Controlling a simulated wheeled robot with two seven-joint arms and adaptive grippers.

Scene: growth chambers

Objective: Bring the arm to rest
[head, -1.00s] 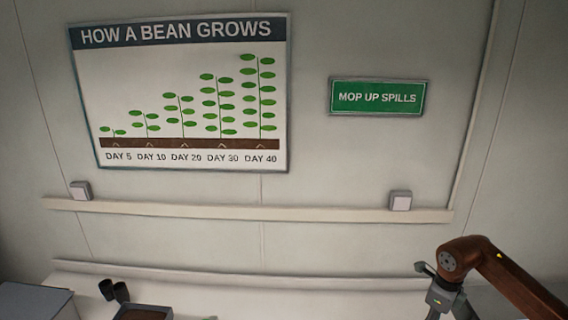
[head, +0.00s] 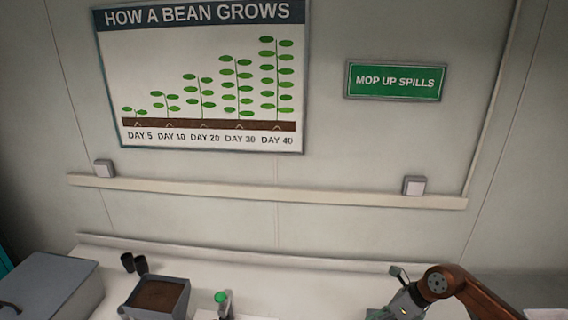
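My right arm comes in from the right at the bottom of the head view, with its brown wrist bent over the white bench (head: 290,290). My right gripper (head: 385,311) points down towards the bottom edge. Its fingertips are not clear enough to show whether it is open or shut, and I cannot make out anything held. My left gripper is not in view.
The wall behind carries a rail (head: 270,193), a bean poster (head: 205,80) and a green sign (head: 396,80).

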